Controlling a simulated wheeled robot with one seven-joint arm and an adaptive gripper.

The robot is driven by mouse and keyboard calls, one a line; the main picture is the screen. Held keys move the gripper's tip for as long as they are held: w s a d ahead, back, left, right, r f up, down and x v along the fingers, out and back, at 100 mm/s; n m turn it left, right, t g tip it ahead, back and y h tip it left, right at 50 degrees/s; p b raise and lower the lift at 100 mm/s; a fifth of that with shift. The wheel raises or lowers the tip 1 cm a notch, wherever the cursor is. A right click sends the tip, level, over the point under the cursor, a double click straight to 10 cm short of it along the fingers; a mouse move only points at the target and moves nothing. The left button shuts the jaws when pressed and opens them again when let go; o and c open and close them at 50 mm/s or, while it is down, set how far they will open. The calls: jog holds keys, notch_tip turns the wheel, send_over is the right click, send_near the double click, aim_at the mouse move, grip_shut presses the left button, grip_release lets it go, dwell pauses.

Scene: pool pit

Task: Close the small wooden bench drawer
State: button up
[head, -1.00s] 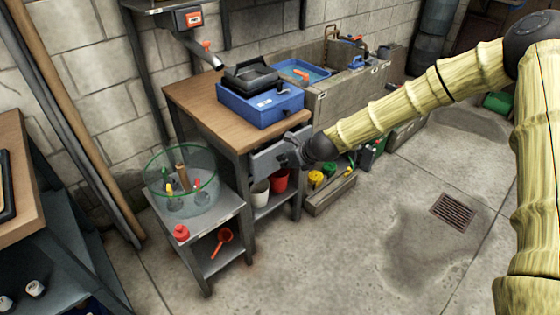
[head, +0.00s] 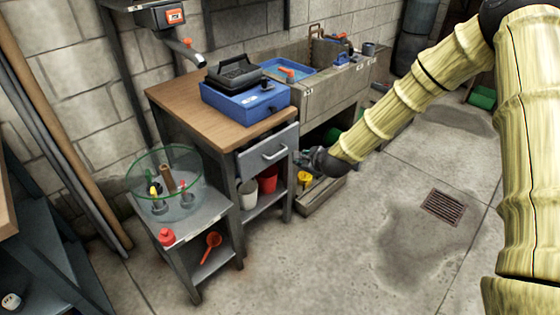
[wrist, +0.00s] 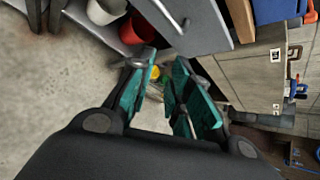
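The wooden-topped bench (head: 185,108) stands against the wall. My gripper (head: 304,160) is just right of the drawer's right edge, apart from the handle. In the wrist view its teal fingers (wrist: 158,72) are parted with nothing between them.
A blue case (head: 245,102) sits on the bench top. A low side table (head: 205,212) with a glass bowl (head: 165,185) stands at left. A concrete sink (head: 325,100) is at right, with a low trough (head: 322,195) in front.

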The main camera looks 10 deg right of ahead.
aim_at(279, 153)
jog(key=w+a+f+n+y+b, duration=0.1)
jog(key=w+a+n+y+b, duration=0.1)
jog(key=w+n+b, duration=0.1)
jog(key=w+a+f+n+t+y+b, duration=0.1)
jog(key=w+a+n+y+b, duration=0.1)
jog(key=n, duration=0.4)
jog(key=w+a+f+n+t+y+b, duration=0.1)
jog(key=w+a+f+n+y+b, duration=0.1)
jog(key=w+a+n+b, duration=0.1)
jog(key=shift+w+n+y+b, duration=0.4)
jog(key=shift+w+n+b, duration=0.25)
jog(key=shift+w+n, duration=0.2)
grip_shut()
